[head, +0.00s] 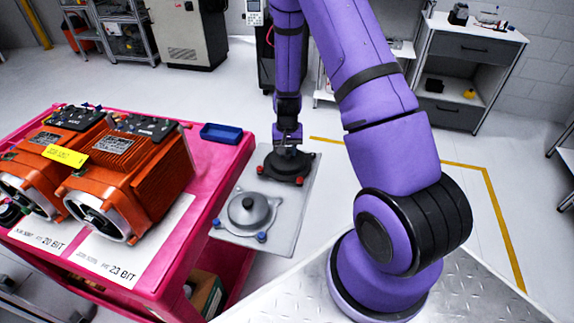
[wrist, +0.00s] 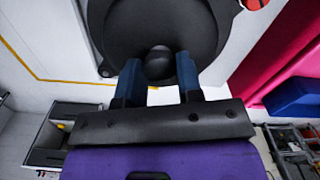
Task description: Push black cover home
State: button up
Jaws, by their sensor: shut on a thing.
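The black cover (head: 287,168) is a round dark disc with lugs and red knobs, at the far end of a pale grey plate (head: 225,233). My gripper (head: 288,143) is above it, pointing down. In the wrist view the black cover (wrist: 115,35) fills the top, and the blue fingers of my gripper (wrist: 159,68) close around its round central knob (wrist: 159,54). I cannot tell whether the cover rests on the plate or is slightly above it. A grey cover (head: 247,210) with blue knobs lies nearer on the same plate.
Two orange motors (head: 132,178) stand on a pink cart (head: 210,175) at the left, on white labels reading 20 BIT and 23 BIT. A blue tray (head: 221,133) sits at the cart's far corner. The floor beyond the plate is clear.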

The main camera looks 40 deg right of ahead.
jog(key=shift+r, duration=2.55)
